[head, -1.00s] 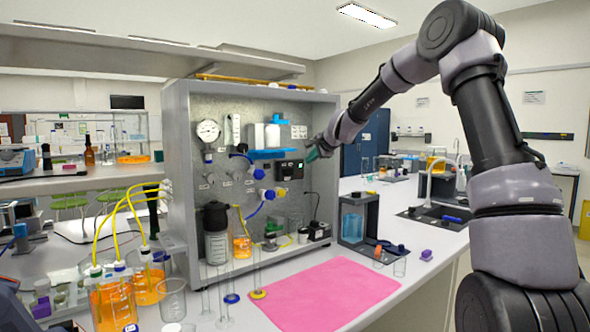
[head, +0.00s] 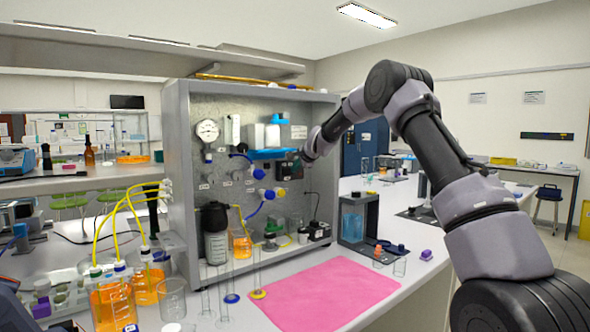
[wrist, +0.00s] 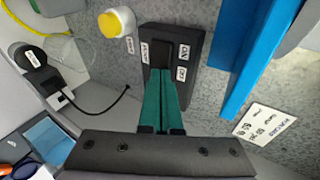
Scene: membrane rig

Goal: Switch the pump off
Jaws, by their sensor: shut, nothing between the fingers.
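The pump switch box (head: 284,169) is a black box on the rig's grey back panel, partly covered by my gripper in the head view. In the wrist view the box (wrist: 192,37) shows a dark rocker (wrist: 160,50) with small white labels around it, among them ON and OFF, seen turned over. My gripper (wrist: 160,72) is shut, its green fingers together and empty. The fingertips are at the lower edge of the rocker in the wrist view. I cannot tell whether they touch it or which way it is tipped.
A blue shelf (head: 273,154) with white containers is above the switch box. A pink mat (head: 325,293) lies on the bench in front.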

